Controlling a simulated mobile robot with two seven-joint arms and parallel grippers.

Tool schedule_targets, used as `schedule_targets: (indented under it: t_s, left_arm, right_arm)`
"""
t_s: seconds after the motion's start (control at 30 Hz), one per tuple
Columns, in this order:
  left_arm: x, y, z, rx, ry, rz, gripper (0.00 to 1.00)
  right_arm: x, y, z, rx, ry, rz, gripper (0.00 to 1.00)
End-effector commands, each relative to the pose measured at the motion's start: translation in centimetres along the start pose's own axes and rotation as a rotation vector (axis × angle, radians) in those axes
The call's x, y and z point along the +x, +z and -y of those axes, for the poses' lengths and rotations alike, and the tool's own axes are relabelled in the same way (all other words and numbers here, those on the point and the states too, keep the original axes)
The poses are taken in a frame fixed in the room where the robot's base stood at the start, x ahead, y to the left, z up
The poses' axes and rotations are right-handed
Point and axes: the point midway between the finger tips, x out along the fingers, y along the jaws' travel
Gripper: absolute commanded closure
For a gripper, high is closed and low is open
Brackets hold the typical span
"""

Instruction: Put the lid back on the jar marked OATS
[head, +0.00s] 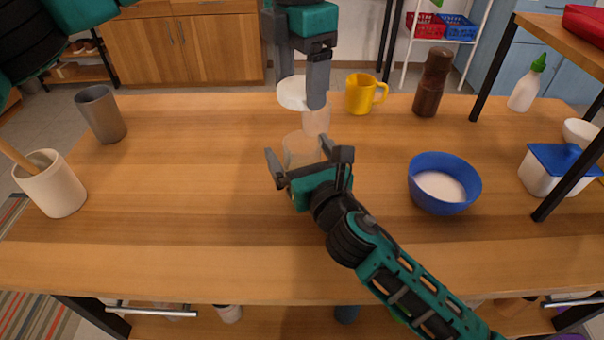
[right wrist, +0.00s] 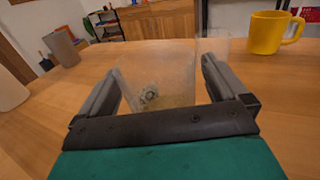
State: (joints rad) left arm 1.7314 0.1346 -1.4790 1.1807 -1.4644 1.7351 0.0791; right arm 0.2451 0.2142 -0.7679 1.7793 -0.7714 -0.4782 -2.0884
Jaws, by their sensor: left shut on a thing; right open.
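My left gripper (head: 300,82) is shut on a round white lid (head: 292,93) and holds it above the table, near two clear jars. The nearer jar (head: 301,146) stands upright without a lid between the spread fingers of my right gripper (head: 308,157). In the right wrist view this jar (right wrist: 165,85) shows between the fingers, with a dark mark on it and a little yellowish content low down. The other clear jar (head: 316,121) stands just behind, partly hidden by the left gripper's finger. I cannot read OATS on either jar.
A yellow mug (head: 360,94) and a brown grinder (head: 432,82) stand behind right. A blue bowl (head: 444,184) of white powder is at right. A grey cup (head: 101,113) and cream crock (head: 52,184) stand left. The table (head: 190,190) is clear left of the jars.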

Motion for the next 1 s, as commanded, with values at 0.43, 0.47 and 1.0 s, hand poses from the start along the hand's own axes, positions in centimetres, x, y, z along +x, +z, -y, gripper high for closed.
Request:
schedule_targets:
  t_s: [0.43,0.47,1.0]
  left_arm:
    - [-0.01,0.00,0.01,0.000,0.000,0.000,0.54]
    - [-0.01,0.00,0.00,0.000,0.000,0.000,0.54]
    - [-0.01,0.00,0.00,0.000,0.000,0.000,0.54]
  right_arm:
    - [1.11,0.04,-0.01,0.000,0.001,0.001,0.01]
    - [1.11,0.04,-0.01,0.000,0.001,0.001,0.02]
    - [1.08,0.03,-0.02,0.000,0.001,0.000,0.53]
